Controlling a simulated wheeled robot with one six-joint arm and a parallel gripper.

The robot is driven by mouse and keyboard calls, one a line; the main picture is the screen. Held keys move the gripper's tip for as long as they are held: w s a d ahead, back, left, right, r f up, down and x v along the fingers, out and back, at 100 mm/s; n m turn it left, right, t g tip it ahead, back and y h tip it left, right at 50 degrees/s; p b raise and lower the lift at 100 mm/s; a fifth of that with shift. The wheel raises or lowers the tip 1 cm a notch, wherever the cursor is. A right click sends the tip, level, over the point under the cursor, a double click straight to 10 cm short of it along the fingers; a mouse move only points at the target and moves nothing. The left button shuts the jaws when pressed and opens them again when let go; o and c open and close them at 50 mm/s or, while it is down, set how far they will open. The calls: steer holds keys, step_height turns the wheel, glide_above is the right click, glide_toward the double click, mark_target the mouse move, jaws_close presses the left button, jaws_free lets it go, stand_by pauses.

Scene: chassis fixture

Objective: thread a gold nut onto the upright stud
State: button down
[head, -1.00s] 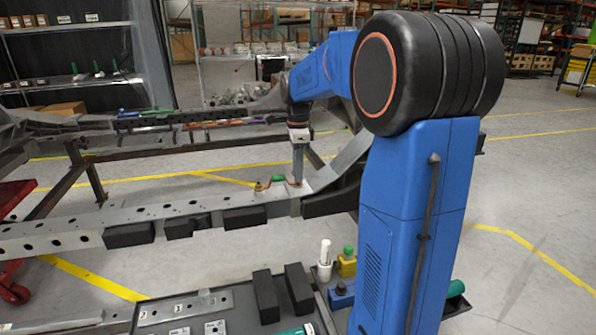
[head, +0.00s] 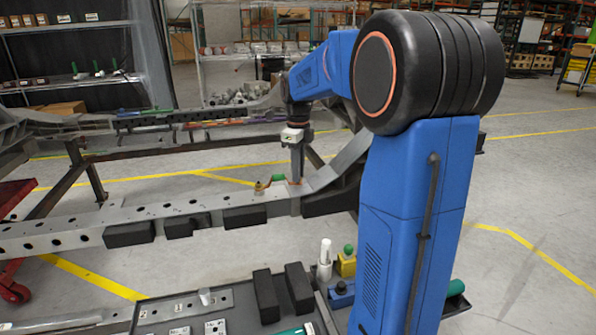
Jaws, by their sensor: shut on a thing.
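My gripper (head: 296,181) points straight down at the grey chassis rail, near its right end. It is shut, and a small gold-orange trace shows at its tip, which I take for the gold nut. The nut's outline and the upright stud are hidden by the tip, so I cannot tell whether the threads are engaged. A brass-coloured fitting with a green part (head: 268,184) sits on the rail just left of the gripper, apart from it.
The chassis rail (head: 90,230) runs across the middle, with black blocks (head: 245,217) on its side. In front is a dark tray (head: 235,315) with a hole-marked plate, a pale cylinder (head: 205,296) and black bars (head: 299,287). A white bottle (head: 325,255) stands right of it.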

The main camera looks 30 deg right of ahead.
steer(key=m, duration=0.4)
steer(key=shift+f, duration=0.25)
steer(key=shift+m, duration=1.8)
steer(key=c, duration=1.6)
jaws_free()
steer(key=shift+c, duration=0.2)
steer(key=shift+a+r, duration=0.1)
steer(key=shift+r, duration=1.15)
